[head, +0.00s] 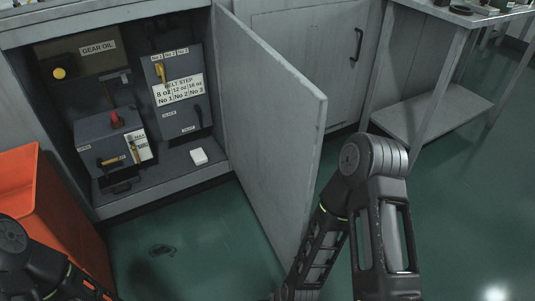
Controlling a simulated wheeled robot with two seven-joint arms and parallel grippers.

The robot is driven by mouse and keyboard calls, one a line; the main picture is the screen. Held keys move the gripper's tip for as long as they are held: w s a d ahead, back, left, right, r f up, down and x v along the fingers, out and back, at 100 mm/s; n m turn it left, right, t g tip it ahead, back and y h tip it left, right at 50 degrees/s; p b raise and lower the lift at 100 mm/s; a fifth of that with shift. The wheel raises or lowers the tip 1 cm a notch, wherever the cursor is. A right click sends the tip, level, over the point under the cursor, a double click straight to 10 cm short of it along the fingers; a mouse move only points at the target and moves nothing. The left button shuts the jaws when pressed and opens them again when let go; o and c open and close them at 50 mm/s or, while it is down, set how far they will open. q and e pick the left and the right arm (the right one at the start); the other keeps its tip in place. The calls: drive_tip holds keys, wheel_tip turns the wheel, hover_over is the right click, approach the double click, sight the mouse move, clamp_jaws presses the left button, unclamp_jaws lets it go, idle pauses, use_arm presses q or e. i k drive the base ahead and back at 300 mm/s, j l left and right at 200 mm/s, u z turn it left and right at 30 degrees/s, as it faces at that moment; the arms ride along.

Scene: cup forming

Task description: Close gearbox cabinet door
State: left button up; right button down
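The gearbox cabinet door (268,115) is a grey panel standing wide open, hinged at the right side of the cabinet opening and swung out toward me. The open cabinet (150,195) shows its inside on the left. My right arm reaches in from the lower right, with its upper links right of the door. Its lower part passes down by the door's near bottom corner; I cannot tell whether it touches. My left arm shows only at the lower left corner. Neither gripper is in view.
Inside the cabinet are a gear oil box (85,50), a labelled belt-step panel (178,90), a grey box with a red knob (112,140) and a small white block (198,157). An orange bin (55,210) stands at the left. A metal table (440,100) stands at the right. Green floor is open at right.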

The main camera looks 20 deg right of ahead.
sight(276, 117)
drive_tip(key=l+u, duration=0.15)
drive_tip(key=l, duration=0.3)
drive_tip(key=l+u, duration=0.2)
drive_tip(key=l, duration=0.25)
drive_tip(key=k+l+u, duration=0.15)
drive_tip(key=l, duration=0.3)
drive_tip(key=k+l+u, duration=0.2)
drive_tip(key=l, duration=0.2)
drive_tip(key=l+u, duration=0.15)
drive_tip(key=l, duration=0.3)
drive_tip(key=i+l, duration=0.35)
drive_tip(key=l, duration=0.15)
drive_tip(key=k+l+z, duration=0.3)
drive_tip(key=l+z, duration=0.2)
drive_tip(key=l, duration=0.2)
